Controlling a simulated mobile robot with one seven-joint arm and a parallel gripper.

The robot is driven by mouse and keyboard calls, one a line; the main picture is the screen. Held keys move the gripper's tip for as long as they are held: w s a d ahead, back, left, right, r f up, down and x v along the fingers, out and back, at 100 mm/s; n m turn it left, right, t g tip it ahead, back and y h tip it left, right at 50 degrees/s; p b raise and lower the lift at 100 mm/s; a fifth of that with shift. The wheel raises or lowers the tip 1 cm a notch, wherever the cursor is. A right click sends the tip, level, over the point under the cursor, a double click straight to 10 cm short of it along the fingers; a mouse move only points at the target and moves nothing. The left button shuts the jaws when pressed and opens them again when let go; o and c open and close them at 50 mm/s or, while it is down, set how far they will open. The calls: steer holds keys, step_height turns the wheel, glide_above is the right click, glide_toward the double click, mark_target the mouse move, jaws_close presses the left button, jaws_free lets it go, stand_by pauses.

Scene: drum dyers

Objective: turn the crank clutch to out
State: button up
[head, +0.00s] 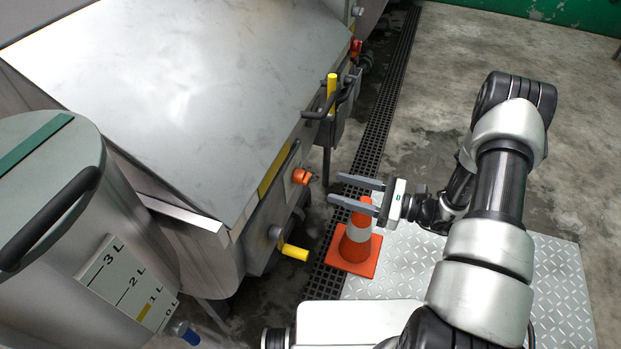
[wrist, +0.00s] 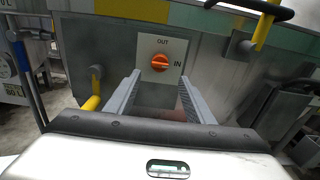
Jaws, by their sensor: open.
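The crank clutch is an orange knob (wrist: 160,62) on a pale plate marked OUT above and IN at the right. Its grip bar lies about level, toward IN. In the head view the orange knob (head: 302,177) sticks out from the side of the steel machine. My gripper (head: 335,189) is open and empty, its fingers pointing at the knob with a gap between. In the wrist view the knob shows just past and between the two fingertips (wrist: 160,77).
A yellow-handled crank (head: 293,252) sticks out below the knob, on the left in the wrist view (wrist: 91,103). A yellow-and-black lever (head: 332,92) stands farther along the machine. An orange cone (head: 355,250) stands below my gripper, beside a floor grate (head: 372,130). Open floor lies at the right.

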mark_target(302, 177)
steer(key=x, duration=0.9)
steer(key=shift+a, duration=0.15)
steer(key=c, duration=1.1)
steer(key=shift+f, duration=0.1)
steer(key=shift+w+n+b, duration=0.1)
steer(key=shift+n+b, duration=7.35)
steer(key=shift+n, duration=1.55)
